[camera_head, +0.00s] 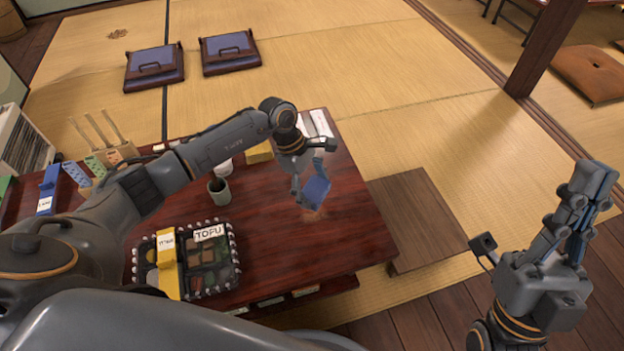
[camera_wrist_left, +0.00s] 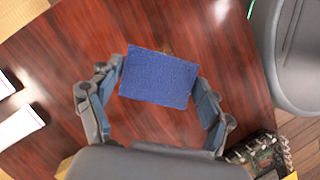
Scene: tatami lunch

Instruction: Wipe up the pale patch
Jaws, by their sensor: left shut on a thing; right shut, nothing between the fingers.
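My left gripper (camera_head: 297,187) is shut on a blue sponge-like block (camera_head: 316,191), over the right part of the dark red table (camera_head: 280,235). The block also shows between the fingers in the left wrist view (camera_wrist_left: 159,77). A pale orange-tan patch (camera_head: 313,215) shows on the table just below the block in the head view. I cannot tell whether the block touches the table. In the left wrist view the block hides most of the patch. My right gripper (camera_head: 585,195) is shut and empty, raised at the right, away from the table.
A tray with a TOFU label (camera_head: 232,268) stands at the table's front left. A green cup (camera_head: 219,191) stands behind it. A yellow box (camera_head: 259,152) and white packets (camera_head: 318,124) are at the back. A low wooden bench (camera_head: 420,225) adjoins the table's right side.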

